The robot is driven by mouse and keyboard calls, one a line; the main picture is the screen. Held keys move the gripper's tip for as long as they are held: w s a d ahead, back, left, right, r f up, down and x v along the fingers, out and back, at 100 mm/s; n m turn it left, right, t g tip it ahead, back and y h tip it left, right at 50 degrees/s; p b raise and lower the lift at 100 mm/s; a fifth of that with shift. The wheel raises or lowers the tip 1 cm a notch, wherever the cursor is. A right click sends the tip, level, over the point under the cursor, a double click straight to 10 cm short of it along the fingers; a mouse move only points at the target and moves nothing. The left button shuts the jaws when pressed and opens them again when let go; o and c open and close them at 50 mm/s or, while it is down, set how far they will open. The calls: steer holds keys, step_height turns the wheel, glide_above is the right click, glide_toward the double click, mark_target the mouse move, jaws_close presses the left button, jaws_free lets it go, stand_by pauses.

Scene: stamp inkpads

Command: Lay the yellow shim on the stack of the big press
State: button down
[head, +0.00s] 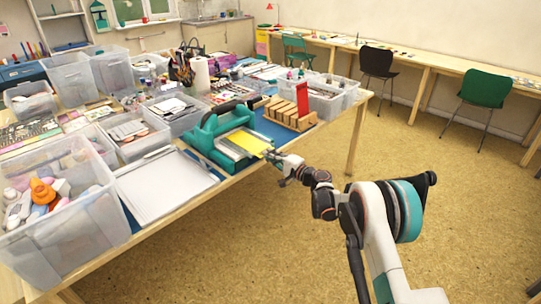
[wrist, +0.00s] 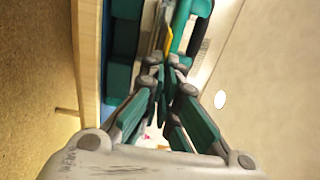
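The yellow shim (head: 246,143) is a flat yellow sheet over the front part of the big press. In the wrist view the shim (wrist: 169,40) shows nearly edge-on as a thin yellow strip. The big press (head: 205,140) is teal with a dark bar on top and a pale bed, at the table's front edge. My gripper (head: 273,156) reaches in from the right. In the wrist view its fingertips (wrist: 167,64) are together at the shim's near edge. The stack is mostly hidden under the shim; I cannot tell whether they touch.
A pile of white sheets (head: 160,185) lies left of the press. Clear plastic bins (head: 62,215) crowd the table. The floor (head: 300,235) right of the table is open.

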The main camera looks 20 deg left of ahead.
steer(key=c, duration=1.7)
jaws_free()
steer(key=shift+v, duration=2.5)
steer(key=shift+d, duration=0.1)
